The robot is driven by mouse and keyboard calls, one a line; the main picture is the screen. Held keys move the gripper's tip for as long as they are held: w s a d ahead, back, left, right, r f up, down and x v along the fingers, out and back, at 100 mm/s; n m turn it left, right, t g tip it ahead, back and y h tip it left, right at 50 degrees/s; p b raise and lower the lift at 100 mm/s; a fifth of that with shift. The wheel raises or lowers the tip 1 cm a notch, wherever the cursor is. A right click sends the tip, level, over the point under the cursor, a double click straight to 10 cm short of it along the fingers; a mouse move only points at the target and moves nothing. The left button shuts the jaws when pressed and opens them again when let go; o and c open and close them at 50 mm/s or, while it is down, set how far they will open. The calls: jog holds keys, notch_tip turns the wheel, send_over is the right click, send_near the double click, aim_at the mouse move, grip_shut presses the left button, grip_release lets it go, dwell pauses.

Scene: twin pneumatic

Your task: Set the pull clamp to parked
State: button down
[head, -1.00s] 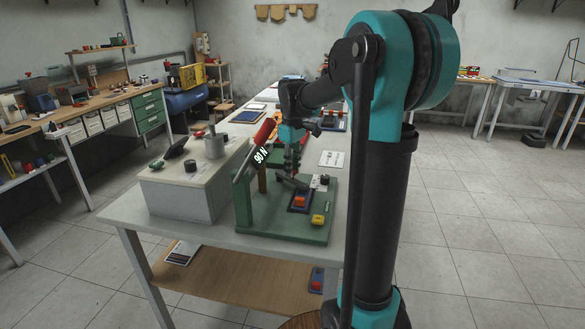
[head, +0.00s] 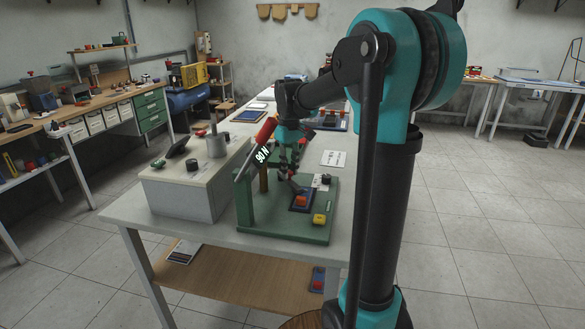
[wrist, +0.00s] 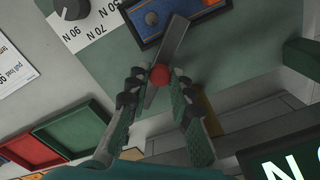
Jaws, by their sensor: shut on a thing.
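The green fixture (head: 262,222) stands at the near end of the table and has a slanted part marked "90 N" (head: 262,155). My gripper (head: 285,170) reaches down over it. In the wrist view, a red ball knob (wrist: 160,75) on a flat grey lever (wrist: 173,42) sits between the fingertips of my gripper (wrist: 159,84). My gripper is shut on the knob. The grey lever (head: 295,186) also shows in the head view, tilted beside the blue plate (head: 301,208). The fingers partly hide the knob and the lever's lower end.
An orange button (head: 301,201) sits on the blue plate and a yellow block (head: 319,219) stands near the fixture's front. A grey box (head: 180,198) with a post stands left. A dark dial (wrist: 72,8) has force marks. Green and red trays (wrist: 75,138) lie nearby.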

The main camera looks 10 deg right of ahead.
jog(key=shift+s+a+m, duration=0.1)
jog(key=shift+a+m, duration=0.5)
jog(key=shift+m, duration=0.5)
jog(key=shift+s+a+m, duration=0.1)
jog(key=shift+a+m, duration=0.5)
jog(key=shift+m, duration=0.5)
jog(key=shift+w+a, duration=0.1)
jog(key=c, duration=1.3)
grip_release()
jog(key=shift+r, duration=0.1)
notch_tip(320, 180, up, 12)
jog(key=shift+f, duration=0.1)
jog(key=shift+c, duration=0.7)
